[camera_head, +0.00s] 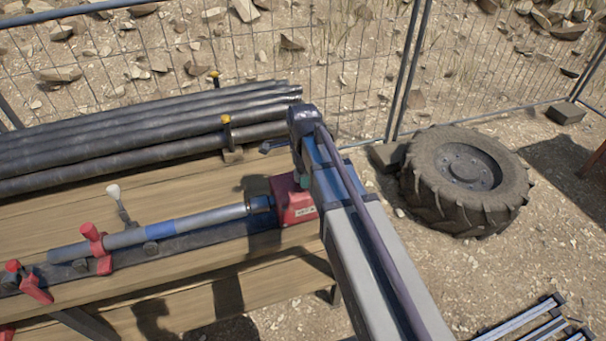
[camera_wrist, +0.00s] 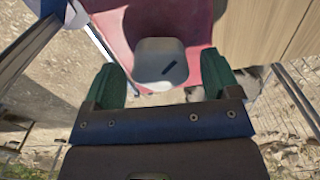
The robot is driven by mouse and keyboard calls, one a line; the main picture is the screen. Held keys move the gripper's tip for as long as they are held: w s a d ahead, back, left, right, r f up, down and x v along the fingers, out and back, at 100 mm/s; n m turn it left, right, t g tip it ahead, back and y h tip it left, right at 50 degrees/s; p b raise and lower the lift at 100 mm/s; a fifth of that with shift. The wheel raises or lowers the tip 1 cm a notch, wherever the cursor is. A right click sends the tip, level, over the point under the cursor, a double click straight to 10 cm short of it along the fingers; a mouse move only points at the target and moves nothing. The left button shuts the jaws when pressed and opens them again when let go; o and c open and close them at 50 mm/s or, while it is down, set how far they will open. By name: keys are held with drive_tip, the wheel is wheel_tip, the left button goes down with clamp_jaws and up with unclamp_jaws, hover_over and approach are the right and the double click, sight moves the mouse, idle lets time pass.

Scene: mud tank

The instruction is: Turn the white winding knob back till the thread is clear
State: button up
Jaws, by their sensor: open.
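My gripper (camera_wrist: 162,74) is open, with a green finger on each side of the knob. A gap shows between the knob and each finger; I cannot tell how deep the fingers reach around it. In the head view the red housing (camera_head: 291,203) stands at the right end of the bench rig, and my arm hides the knob. The thread is not visible.
A grey rod with a blue band (camera_head: 160,228) lies along the rig, beside red clamps (camera_head: 96,246) and a white-topped lever (camera_head: 114,193). Dark pipes (camera_head: 130,135) are stacked behind on the wooden bench (camera_head: 60,222). A tyre (camera_head: 465,180) lies right, near the wire fence (camera_head: 345,50).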

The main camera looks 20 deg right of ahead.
drive_tip(key=c, duration=0.9)
drive_tip(key=shift+n, duration=0.3)
drive_tip(key=n, duration=1)
drive_tip(key=shift+n, duration=0.4)
drive_tip(key=n, duration=1)
drive_tip(key=shift+n, duration=0.3)
